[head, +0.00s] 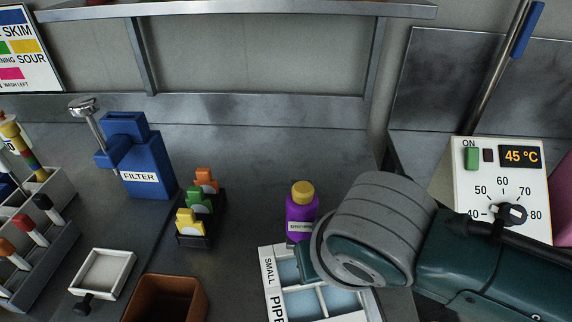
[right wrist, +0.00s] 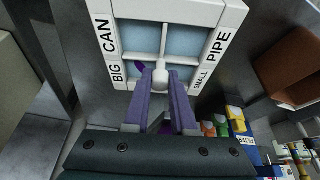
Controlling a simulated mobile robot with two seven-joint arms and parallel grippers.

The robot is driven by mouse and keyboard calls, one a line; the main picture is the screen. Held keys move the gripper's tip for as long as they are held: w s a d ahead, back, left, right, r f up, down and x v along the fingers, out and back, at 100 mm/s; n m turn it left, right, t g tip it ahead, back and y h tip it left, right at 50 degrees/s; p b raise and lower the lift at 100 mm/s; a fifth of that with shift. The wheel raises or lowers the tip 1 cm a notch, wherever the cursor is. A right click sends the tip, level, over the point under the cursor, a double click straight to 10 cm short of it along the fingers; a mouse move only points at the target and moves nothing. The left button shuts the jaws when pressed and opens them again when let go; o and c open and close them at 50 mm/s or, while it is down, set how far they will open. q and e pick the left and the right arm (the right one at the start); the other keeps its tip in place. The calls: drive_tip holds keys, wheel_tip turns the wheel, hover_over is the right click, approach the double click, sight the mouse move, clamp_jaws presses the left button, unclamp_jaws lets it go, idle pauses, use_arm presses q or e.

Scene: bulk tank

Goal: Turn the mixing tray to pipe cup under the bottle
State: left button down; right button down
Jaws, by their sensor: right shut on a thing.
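The mixing tray (head: 307,316) is white with pale blue cups, partly hidden by my right arm in the head view. Its left rim reads SMALL and PIPE. In the right wrist view the tray (right wrist: 187,10) also shows BIG and CAN on the opposite rim, with a white knob (right wrist: 160,80) at its near side. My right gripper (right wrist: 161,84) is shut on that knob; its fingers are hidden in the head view. The purple bottle (head: 300,213) with a yellow cap stands upright at the tray's far edge. Which cup lies under it I cannot tell. My left gripper is not in view.
A blue filter box (head: 139,160), a black holder with coloured clips (head: 203,204), a small white tray (head: 104,272) and a brown box (head: 166,300) stand to the left. A temperature panel (head: 503,180) reading 45 °C is at right. Counter behind the bottle is clear.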

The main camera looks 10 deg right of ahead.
drive_tip(key=shift+r+m+h+p, duration=0.1)
drive_tip(key=shift+m+h+p, duration=0.35)
drive_tip(key=shift+m, duration=0.55)
drive_tip(key=c, duration=0.7)
unclamp_jaws()
drive_tip(key=shift+c, duration=0.2)
drive_tip(key=shift+s+r+p, duration=0.1)
drive_tip(key=shift+r+p, duration=0.2)
drive_tip(key=shift+r, duration=0.15)
drive_tip(key=p+v, duration=0.2)
drive_tip(key=v, duration=0.7)
drive_tip(key=shift+f, duration=0.1)
